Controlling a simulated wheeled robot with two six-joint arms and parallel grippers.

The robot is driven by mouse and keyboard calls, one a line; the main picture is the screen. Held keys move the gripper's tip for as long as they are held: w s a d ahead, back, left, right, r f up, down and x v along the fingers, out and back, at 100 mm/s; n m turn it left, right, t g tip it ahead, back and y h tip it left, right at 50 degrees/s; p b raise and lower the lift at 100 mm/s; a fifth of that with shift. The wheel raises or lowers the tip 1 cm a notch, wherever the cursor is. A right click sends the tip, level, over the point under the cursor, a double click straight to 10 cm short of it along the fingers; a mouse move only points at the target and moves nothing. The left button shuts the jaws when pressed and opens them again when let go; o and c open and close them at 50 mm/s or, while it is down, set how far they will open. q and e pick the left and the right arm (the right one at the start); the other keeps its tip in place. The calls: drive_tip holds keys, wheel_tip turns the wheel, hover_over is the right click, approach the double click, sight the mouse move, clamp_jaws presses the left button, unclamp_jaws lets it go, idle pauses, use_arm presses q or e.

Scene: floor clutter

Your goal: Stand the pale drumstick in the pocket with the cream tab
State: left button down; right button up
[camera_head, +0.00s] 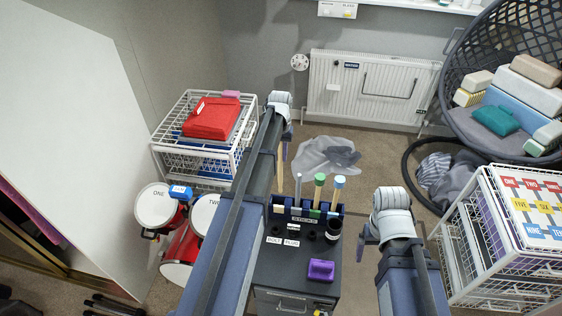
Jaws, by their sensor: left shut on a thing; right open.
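The pale drumstick (280,172) hangs upright from my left gripper (282,140), which is shut on it. Its lower end is just above or behind the left part of the dark blue stick rack (304,219), labelled STICKS; I cannot tell whether it is inside a pocket. A small pale tab (279,209) shows at the rack's left end; it looks cream but is tiny. A grey stick, a green-headed mallet (319,181) and a light-blue-headed mallet (339,183) stand in the rack. My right gripper (391,232) is open and empty, right of the rack.
The rack sits on a dark cabinet (285,262) with a purple block (321,270) and a black cup (333,230). Drums (155,207) and a wire basket stand left. A white wire crate (490,245) stands right. Grey cloth (318,157) lies on the floor behind.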

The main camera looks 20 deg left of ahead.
sight(280, 181)
use_arm(q)
wheel_tip(280, 181, down, 12)
drive_tip(key=b, duration=1.2)
drive_tip(key=shift+f, duration=0.25)
drive_tip(key=shift+s, duration=0.1)
idle(0.3)
drive_tip(key=c, duration=0.7)
unclamp_jaws()
drive_tip(key=shift+o, duration=0.2)
drive_tip(key=shift+r, duration=0.15)
wheel_tip(280, 181, up, 8)
drive_tip(key=p, duration=0.7)
drive_tip(key=shift+p, duration=0.3)
drive_tip(key=shift+f, duration=0.2)
